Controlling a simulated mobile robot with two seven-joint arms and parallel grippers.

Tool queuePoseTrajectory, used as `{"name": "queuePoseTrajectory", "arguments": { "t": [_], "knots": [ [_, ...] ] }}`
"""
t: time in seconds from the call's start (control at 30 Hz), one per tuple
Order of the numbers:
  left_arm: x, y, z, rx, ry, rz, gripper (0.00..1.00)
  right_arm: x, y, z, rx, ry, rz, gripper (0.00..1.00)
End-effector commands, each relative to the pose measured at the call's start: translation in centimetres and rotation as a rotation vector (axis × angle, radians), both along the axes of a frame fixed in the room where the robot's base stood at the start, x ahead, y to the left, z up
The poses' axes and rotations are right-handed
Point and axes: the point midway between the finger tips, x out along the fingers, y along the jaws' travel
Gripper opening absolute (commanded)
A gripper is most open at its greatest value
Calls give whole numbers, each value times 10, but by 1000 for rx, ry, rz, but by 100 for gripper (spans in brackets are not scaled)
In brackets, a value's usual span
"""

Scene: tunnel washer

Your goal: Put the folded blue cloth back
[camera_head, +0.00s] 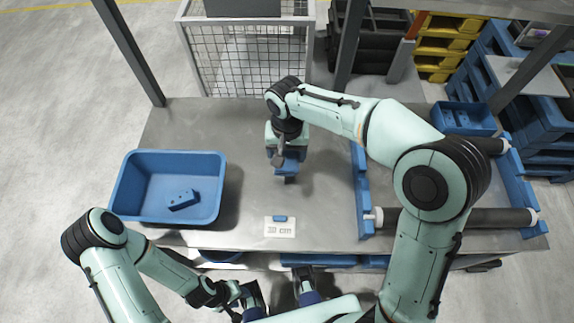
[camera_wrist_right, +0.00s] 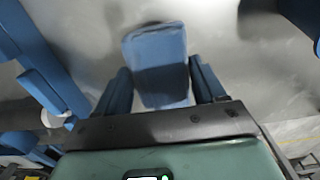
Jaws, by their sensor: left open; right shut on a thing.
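The folded blue cloth (camera_wrist_right: 157,62) shows in the right wrist view between the two blue fingers of my right gripper (camera_wrist_right: 160,85). My right gripper is shut on it. In the head view, this gripper (camera_head: 287,170) hangs over the middle of the grey table, and its wrist hides much of the cloth. I cannot tell whether the cloth touches the tabletop. My left gripper (camera_head: 281,287) is open and empty by the table's front edge, with its fingers wide apart.
A blue bin (camera_head: 124,190) stands on the table's left, with a small blue object (camera_head: 184,201) inside. A white card (camera_head: 280,228) lies near the front edge. Rollers (camera_head: 455,217) in a blue frame and a small blue crate (camera_head: 462,117) are at right. A wire cage (camera_head: 240,60) stands behind.

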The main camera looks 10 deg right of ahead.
Motion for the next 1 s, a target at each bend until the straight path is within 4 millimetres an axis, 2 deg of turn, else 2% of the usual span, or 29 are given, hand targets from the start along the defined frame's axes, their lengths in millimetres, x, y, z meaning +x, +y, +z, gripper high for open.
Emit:
{"name": "queuePoseTrajectory", "arguments": {
  "t": [0.17, 0.4, 0.5, 0.9, 0.93, 1.0],
  "knots": [
    [0, 0, -2, 0, 0, 0, 43, 0, 0, -15, 0, 2, 0, 45],
    [0, 0, -7, 0, -3, 1, 43, 0, 0, -55, 0, 2, 0, 45],
    [0, 0, -7, 1, -5, 1, 43, 0, 0, -64, -1, 1, 0, 45],
    [1, 0, -9, 1, -7, 1, 43, 0, 0, -69, 0, 0, 0, 45],
    [1, 0, -9, 1, -8, 2, 43, 0, 0, -69, 0, 0, 0, 73],
    [1, 0, -9, 1, -8, 2, 43, 0, 0, -68, 0, 0, 0, 95]
  ]
}}
